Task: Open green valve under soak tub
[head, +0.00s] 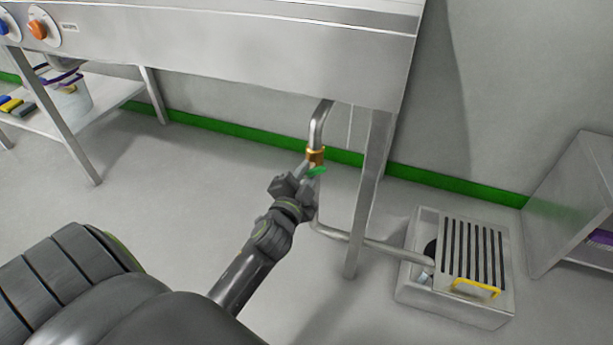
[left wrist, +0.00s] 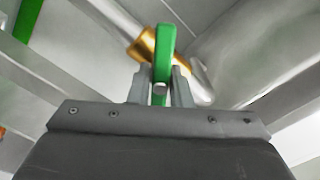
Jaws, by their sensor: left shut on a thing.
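The green valve handle (head: 317,171) sits at a brass valve body (head: 315,155) on a steel drain pipe (head: 319,125) under the soak tub (head: 240,50). My left gripper (head: 306,180) is at the handle, just below the brass body. In the left wrist view the green handle (left wrist: 164,55) stands between the two fingers of my left gripper (left wrist: 160,90), which are shut on it. The brass body (left wrist: 147,45) shows right behind the handle there. Part of the handle is hidden by the fingers in the head view. My right gripper is not in view.
A steel tub leg (head: 368,200) stands close to the right of the pipe. The pipe runs down and right to a floor drain box (head: 408,290) with a slatted grate (head: 473,252) and yellow handle. A low shelf (head: 115,92) with a bucket is at left; a cabinet (head: 575,200) is at right.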

